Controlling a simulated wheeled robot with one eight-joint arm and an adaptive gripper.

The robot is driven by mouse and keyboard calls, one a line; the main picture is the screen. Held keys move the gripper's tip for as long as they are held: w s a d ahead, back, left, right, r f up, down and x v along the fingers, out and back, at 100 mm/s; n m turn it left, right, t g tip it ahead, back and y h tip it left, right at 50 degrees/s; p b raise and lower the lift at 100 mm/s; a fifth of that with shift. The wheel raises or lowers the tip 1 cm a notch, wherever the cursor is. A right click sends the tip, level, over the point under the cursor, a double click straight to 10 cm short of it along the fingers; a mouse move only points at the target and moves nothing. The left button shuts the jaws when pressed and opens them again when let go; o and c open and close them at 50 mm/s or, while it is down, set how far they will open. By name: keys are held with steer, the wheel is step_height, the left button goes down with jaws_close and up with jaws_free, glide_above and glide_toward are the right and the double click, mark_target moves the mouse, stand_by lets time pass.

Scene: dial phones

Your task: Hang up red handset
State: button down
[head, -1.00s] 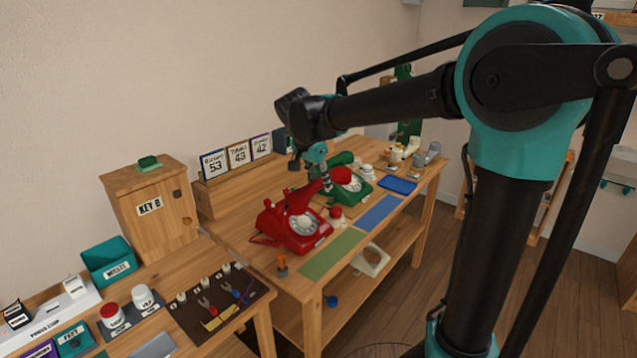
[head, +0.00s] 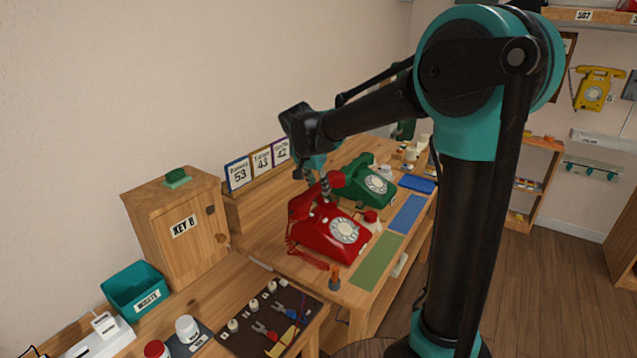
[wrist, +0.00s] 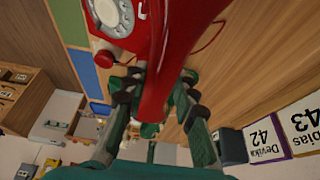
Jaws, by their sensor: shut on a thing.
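The red phone (head: 330,236) stands on the wooden bench with its white dial facing the front right. My gripper (head: 324,188) is shut on the red handset (head: 301,206), which is tilted over the back of the red phone. Whether the handset touches the cradle cannot be told. In the wrist view the handset (wrist: 168,60) runs lengthwise between the two fingers (wrist: 153,98), and part of the red phone (wrist: 112,38) with its dial shows at the top. The cradle is largely hidden by the handset. A coiled red cord hangs at the phone's left.
A green phone (head: 362,184) with its handset on stands just behind the red one. A small red-topped item (head: 371,215) sits close to its right. Green (head: 376,262) and blue (head: 407,214) mats lie in front. Number cards (head: 260,162) stand behind; the KEY B box (head: 172,222) is left.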

steer(key=shift+f, duration=1.95)
steer(key=shift+f, duration=1.05)
steer(key=c, duration=1.1)
jaws_free()
steer(key=shift+c, duration=0.2)
steer(key=shift+s+r, duration=0.1)
steer(key=v, duration=1.1)
steer(key=shift+s+a+r, duration=0.15)
steer(key=shift+r, duration=0.2)
